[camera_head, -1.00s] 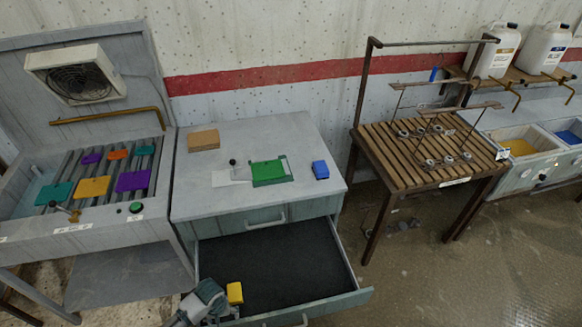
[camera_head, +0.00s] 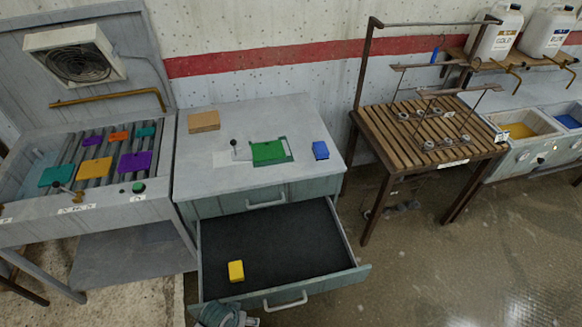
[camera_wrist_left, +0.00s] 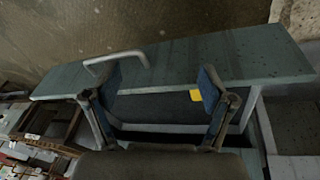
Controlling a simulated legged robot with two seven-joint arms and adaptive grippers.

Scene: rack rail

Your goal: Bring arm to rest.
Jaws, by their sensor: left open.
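My left gripper (camera_wrist_left: 160,84) is open, with its two fingers apart and nothing between them, in the left wrist view. It is in front of the open drawer's front panel (camera_wrist_left: 190,60). In the head view only a small part of my left arm shows at the bottom edge, by the drawer's front left corner. A yellow block (camera_head: 236,271) lies on the dark floor of the drawer (camera_head: 290,240), apart from the gripper. It also shows in the left wrist view (camera_wrist_left: 195,95), beside one finger. My right gripper is in neither view.
The cabinet top (camera_head: 215,180) holds a brown block (camera_head: 204,122), a green piece (camera_head: 268,152) and a blue block (camera_head: 320,150). A roller tray (camera_head: 75,160) with coloured plates is at left. A slatted table (camera_head: 430,130) stands at right, with bare floor before it.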

